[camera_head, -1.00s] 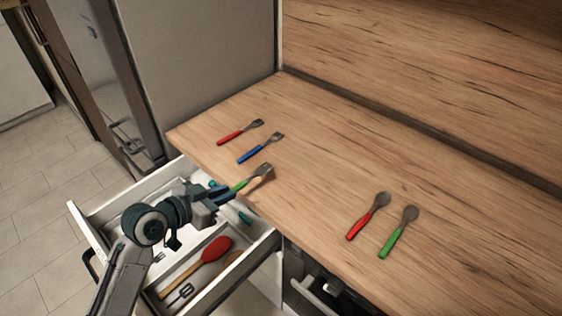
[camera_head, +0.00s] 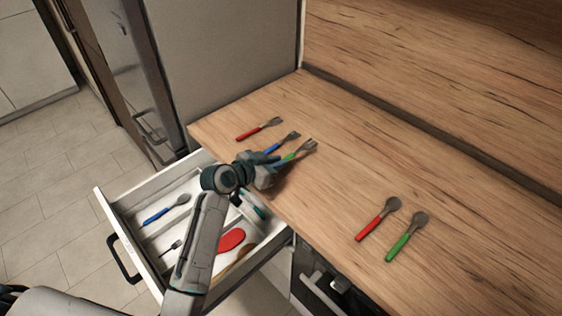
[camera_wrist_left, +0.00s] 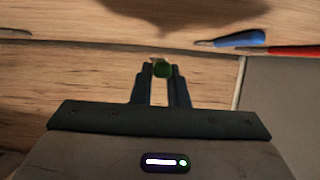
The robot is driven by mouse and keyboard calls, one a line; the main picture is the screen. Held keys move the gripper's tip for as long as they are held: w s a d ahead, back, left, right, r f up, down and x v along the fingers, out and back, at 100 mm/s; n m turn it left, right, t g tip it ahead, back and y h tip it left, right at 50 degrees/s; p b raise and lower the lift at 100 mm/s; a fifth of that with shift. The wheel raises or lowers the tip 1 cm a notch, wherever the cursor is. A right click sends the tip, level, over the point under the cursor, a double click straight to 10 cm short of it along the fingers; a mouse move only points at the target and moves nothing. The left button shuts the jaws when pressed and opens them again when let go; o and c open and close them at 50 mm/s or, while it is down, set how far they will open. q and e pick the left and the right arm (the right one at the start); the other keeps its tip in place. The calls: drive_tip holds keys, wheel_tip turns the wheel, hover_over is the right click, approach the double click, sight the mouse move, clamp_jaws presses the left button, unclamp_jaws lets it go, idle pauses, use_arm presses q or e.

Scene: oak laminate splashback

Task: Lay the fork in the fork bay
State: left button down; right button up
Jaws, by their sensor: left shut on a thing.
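My left gripper (camera_head: 279,163) is shut on the green-handled fork (camera_head: 308,147) and holds it over the counter's front edge area, its metal tines pointing up and right. In the left wrist view the end of its green handle (camera_wrist_left: 162,69) shows between the fingers (camera_wrist_left: 161,80). The open white drawer (camera_head: 117,216) lies below and left of the gripper. Its dividers are partly hidden by my left arm. A blue spoon (camera_head: 166,210) lies in one bay and a small fork (camera_head: 171,246) in the bay beside it. My right gripper is out of view.
A red-handled fork (camera_head: 257,129) and a blue-handled fork (camera_head: 283,141) lie close behind the gripper. A red spoon (camera_head: 377,219) and a green spoon (camera_head: 407,237) lie on the right of the counter (camera_head: 460,215). The drawer also holds a red utensil (camera_head: 231,239).

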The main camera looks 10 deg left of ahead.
sight(281, 172)
use_arm(q)
drive_tip(key=shift+w+d, duration=0.1)
drive_tip(key=shift+w, duration=0.2)
drive_tip(key=shift+w+d+f+p, duration=0.2)
drive_tip(key=shift+w+f+p, duration=0.15)
drive_tip(key=shift+f+p, duration=0.15)
drive_tip(key=shift+w+d+f+p, duration=0.2)
drive_tip(key=shift+w+f+p, duration=0.2)
drive_tip(key=shift+f, duration=0.75)
drive_tip(key=shift+s, duration=0.1)
drive_tip(key=shift+f, duration=0.1)
drive_tip(key=shift+f, duration=0.2)
drive_tip(key=c, duration=1.4)
unclamp_jaws()
drive_tip(key=shift+r, duration=0.1)
